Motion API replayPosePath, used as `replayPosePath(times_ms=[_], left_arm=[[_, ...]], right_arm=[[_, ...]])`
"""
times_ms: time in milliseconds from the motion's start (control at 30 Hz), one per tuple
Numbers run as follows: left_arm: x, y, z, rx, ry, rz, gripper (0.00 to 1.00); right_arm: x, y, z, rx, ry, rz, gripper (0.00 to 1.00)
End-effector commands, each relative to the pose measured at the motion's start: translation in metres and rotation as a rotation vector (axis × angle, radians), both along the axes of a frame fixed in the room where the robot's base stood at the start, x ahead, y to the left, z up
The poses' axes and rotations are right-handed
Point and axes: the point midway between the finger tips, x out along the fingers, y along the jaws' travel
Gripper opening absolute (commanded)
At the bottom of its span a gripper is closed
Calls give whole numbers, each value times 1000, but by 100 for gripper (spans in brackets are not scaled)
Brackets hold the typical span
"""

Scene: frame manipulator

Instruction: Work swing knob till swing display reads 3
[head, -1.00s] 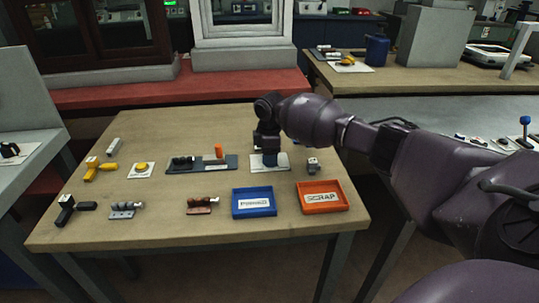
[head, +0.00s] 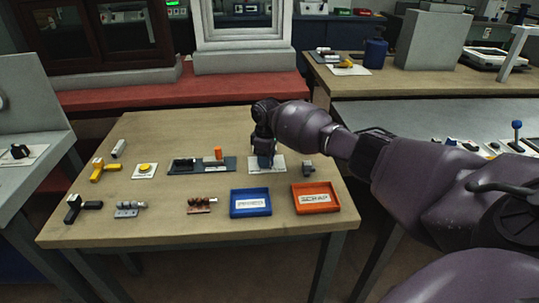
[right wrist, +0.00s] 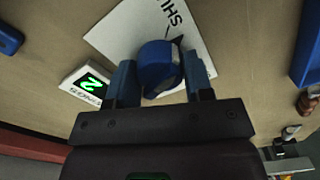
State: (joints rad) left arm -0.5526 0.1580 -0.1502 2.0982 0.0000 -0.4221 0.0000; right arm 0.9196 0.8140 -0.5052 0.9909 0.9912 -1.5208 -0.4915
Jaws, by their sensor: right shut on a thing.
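The swing knob (right wrist: 157,68) is a blue round knob with a dark pointer, on a white plate (right wrist: 125,28) with partly cut-off lettering. My right gripper (right wrist: 160,84) has its two blue fingers on either side of the knob, shut on it. In the head view the right gripper (head: 264,161) points down over the white plate (head: 281,165), mostly hiding the knob. The swing display (right wrist: 88,82) is a small unit with a green digit that appears to read 2, seen rotated. My left gripper is not in view.
A blue tray (head: 250,213) and an orange scrap tray (head: 316,209) stand at the table's front right. A dark fixture (head: 185,166) with an orange peg lies left of the plate. A yellow button (head: 145,169), yellow handle (head: 103,169) and several small parts lie farther left.

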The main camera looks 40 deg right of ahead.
Motion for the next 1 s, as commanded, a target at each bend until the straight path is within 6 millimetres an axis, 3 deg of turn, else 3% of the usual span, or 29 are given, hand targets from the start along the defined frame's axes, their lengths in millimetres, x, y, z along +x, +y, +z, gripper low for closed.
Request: replayPosePath(times_ms=[33, 400, 1000], left_arm=[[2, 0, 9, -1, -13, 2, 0], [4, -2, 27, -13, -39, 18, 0], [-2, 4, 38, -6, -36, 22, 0]], right_arm=[[0, 2, 7, 4, -4, -44, 23], [0, 1, 5, 5, -2, -397, 23], [0, 1, 2, 3, 1, -940, 23]])
